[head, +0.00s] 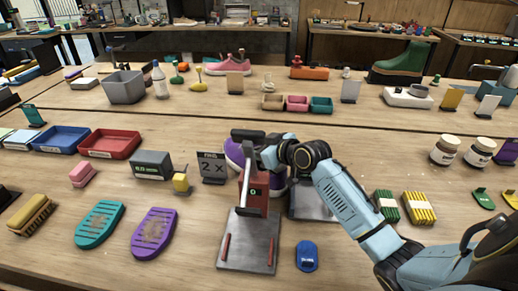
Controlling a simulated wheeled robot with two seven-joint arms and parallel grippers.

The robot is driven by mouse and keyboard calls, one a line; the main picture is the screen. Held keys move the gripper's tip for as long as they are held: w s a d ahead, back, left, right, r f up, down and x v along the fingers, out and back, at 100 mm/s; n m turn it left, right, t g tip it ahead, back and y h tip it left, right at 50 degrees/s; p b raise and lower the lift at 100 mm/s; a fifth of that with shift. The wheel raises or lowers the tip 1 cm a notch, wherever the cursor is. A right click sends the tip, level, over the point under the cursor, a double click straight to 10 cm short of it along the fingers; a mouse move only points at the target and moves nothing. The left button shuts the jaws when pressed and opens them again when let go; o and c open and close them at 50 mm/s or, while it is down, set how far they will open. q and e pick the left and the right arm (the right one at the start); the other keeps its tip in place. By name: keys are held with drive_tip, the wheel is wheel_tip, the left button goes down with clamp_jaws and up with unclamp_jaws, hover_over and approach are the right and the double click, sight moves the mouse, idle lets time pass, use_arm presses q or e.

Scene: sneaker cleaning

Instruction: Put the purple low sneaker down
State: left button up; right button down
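The purple low sneaker (234,154) is near the middle of the table, mostly hidden behind a red block and my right arm. Purple also shows to the right of the red block. My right gripper (268,156) comes in from the right and is at the sneaker. Its fingertips are hidden, so I cannot tell whether it holds the sneaker or whether the sneaker rests on something. My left gripper is out of view.
A blue oval item (307,256), purple sandal (154,233) and teal sandal (99,224) lie in front. Bare wood shows at front left.

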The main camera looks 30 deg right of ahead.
drive_tip(key=shift+r, duration=0.15)
drive_tip(key=c, duration=0.6)
unclamp_jaws()
drive_tip(key=shift+f, duration=0.2)
drive_tip(key=shift+o, duration=0.2)
